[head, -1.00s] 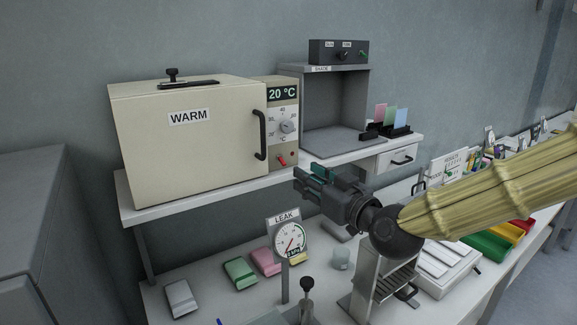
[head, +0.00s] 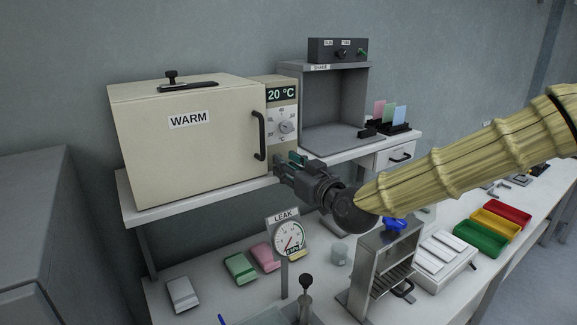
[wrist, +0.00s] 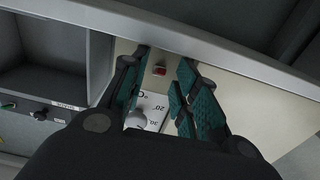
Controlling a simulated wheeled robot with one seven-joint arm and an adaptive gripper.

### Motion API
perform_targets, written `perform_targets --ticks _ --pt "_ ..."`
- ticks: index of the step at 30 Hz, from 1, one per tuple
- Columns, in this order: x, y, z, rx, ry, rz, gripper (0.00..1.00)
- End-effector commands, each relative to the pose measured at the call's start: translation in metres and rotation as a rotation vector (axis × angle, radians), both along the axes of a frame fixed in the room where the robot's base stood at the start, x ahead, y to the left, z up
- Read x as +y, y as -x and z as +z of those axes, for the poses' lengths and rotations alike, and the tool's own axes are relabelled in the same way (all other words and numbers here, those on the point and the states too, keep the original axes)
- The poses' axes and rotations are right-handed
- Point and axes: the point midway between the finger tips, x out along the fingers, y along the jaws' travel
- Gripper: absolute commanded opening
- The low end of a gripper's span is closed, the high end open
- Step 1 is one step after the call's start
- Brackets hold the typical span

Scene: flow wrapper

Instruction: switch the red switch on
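The red switch (wrist: 160,70) is a small red piece on the cream control panel (wrist: 156,104) in the wrist view. In the head view my gripper hides it. The panel also shows in the head view (head: 283,112), at the right side of the WARM oven (head: 185,140). My gripper (head: 286,163) is in front of the panel's lower part. In the wrist view my gripper (wrist: 166,62) is open, its teal-padded fingers apart to the left and right of the switch. Nothing is held. I cannot tell whether the fingers touch the panel.
A temperature dial (head: 286,127) is above the switch, below a display (head: 281,95) reading 20 °C. The oven's black handle (head: 260,135) is close on the left. The shelf edge (head: 215,203) runs beneath the oven. A LEAK gauge (head: 289,240) stands below my gripper.

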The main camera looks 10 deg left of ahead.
Motion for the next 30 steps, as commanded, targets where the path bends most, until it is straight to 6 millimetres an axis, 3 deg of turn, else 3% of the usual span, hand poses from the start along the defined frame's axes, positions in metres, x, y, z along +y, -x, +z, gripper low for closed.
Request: perform_targets --ticks 1,4,5,17,30 --pt "0.0 0.0 0.0 0.0 0.0 0.0 0.19" --pt "0.0 0.0 0.0 0.0 0.0 0.0 0.01" --pt "0.0 0.0 0.0 0.0 0.0 0.0 0.0" --pt "0.0 0.0 0.006 0.023 0.028 -0.001 0.0" --pt "0.0 0.0 0.023 0.213 0.222 -0.001 0.0"
